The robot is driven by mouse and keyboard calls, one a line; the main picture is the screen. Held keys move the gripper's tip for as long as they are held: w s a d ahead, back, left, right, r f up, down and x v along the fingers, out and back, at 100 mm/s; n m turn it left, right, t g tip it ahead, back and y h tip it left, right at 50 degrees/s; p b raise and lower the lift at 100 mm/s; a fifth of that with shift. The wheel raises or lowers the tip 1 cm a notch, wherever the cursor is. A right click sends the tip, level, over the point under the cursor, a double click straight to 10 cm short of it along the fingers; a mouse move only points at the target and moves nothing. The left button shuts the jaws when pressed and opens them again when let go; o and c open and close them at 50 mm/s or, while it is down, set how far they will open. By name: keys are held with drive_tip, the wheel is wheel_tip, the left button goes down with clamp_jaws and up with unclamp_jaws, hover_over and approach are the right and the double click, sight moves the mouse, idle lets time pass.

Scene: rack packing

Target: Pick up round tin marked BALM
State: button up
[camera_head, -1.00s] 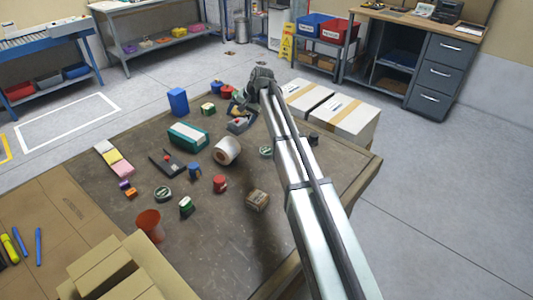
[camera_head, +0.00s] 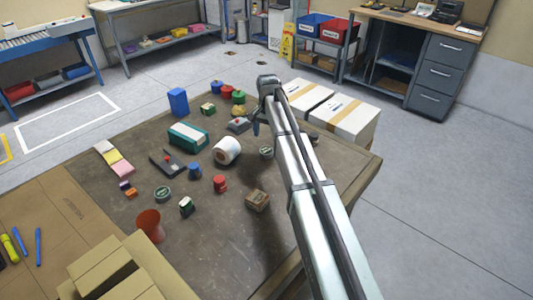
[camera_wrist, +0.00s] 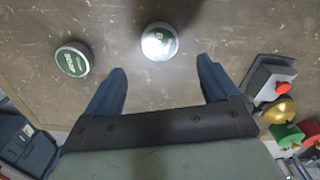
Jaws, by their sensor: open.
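Two round tins with green lids and pale lettering show in the wrist view. One tin (camera_wrist: 159,43) lies just beyond the fingertips, near the line between them, its lid partly washed out by glare. The other tin (camera_wrist: 72,59) lies to the left, outside the fingers. The lettering is too small and blurred to tell which is marked BALM. In the head view, one round tin (camera_head: 266,152) lies beside my arm, and another (camera_head: 162,193) lies farther left on the table. My gripper (camera_wrist: 163,72) is open and empty, pointing down above the table; it also shows in the head view (camera_head: 257,125).
A grey device with a red button (camera_wrist: 272,78) and a gold-coloured item (camera_wrist: 279,109) are right of the fingers. A white roll (camera_head: 227,151), a green box (camera_head: 188,136) and a brown box (camera_head: 257,200) stand on the table (camera_head: 225,245). White cartons (camera_head: 345,118) are at right.

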sight(266, 150)
drive_tip(key=shift+s+a+f, duration=0.15)
drive_tip(key=shift+s+f, duration=0.05)
drive_tip(key=shift+f, duration=1.45)
drive_tip(key=shift+s+a+f, duration=0.1)
drive_tip(key=shift+s+f, duration=0.05)
drive_tip(key=shift+f, duration=1.5)
drive_tip(key=c, duration=1.2)
